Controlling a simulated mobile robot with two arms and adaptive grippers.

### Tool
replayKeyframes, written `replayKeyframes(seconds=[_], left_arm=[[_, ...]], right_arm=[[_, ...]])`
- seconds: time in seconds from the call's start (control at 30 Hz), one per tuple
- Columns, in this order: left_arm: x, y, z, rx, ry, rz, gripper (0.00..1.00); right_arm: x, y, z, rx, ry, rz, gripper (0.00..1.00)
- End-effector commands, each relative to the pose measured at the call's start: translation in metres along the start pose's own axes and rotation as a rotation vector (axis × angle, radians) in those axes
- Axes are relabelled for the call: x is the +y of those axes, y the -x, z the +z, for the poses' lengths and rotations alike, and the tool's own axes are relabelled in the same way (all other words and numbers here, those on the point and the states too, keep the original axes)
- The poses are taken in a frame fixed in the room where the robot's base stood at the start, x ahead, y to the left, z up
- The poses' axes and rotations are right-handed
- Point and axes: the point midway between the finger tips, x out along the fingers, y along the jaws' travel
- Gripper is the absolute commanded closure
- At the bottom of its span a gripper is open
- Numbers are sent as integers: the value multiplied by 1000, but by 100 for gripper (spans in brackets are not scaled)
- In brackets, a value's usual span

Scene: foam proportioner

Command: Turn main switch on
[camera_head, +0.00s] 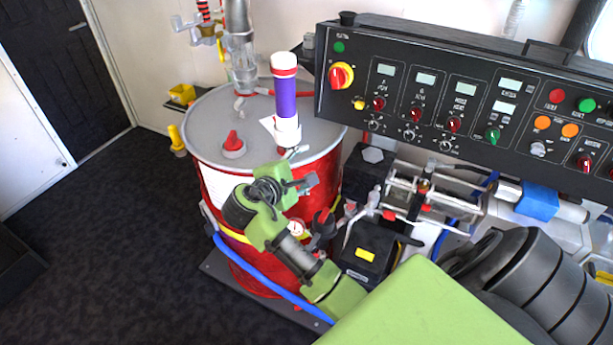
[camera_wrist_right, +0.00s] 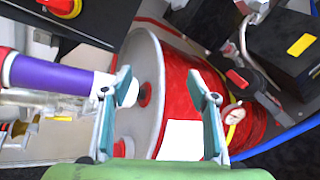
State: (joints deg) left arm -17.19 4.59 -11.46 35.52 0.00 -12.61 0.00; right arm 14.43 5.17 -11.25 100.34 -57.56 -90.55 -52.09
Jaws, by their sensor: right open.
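The main switch (camera_head: 341,76), a red rotary handle on a yellow disc, is at the upper left of the black control panel (camera_head: 451,75). A red and yellow knob (camera_wrist_right: 62,6) shows at the top left of the right wrist view, cut by the edge. I cannot tell whether the switch is on or off. My right gripper (camera_head: 300,168) is below and left of the switch, in front of the red drum, and apart from the switch. In the wrist view its two fingers (camera_wrist_right: 165,88) are spread with nothing held between them. My left gripper is not in view.
The red drum (camera_head: 325,178) with a grey lid stands below the panel's left end. Pipes and valves (camera_head: 425,190) crowd the area under the panel.

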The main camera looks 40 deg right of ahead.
Motion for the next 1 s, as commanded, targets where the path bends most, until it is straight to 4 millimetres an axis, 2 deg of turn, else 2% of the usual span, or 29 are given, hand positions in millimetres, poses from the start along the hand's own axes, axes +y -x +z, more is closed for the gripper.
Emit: replayKeyframes(seconds=[0.03,0.2,0.43,0.8,0.87,0.9,1.0], left_arm=[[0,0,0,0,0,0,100],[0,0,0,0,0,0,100],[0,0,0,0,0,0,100],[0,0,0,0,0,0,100],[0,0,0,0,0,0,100],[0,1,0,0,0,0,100],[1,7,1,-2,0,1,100]], right_arm=[[-11,1,-1,20,-17,-19,46],[-41,5,-4,80,-81,-78,46],[-65,11,-7,127,-135,-131,46],[-70,12,-8,137,-148,-144,46],[-69,12,-8,137,-146,-142,59],[-67,13,-8,138,-137,-138,69],[-52,18,-8,143,-62,-99,70]])
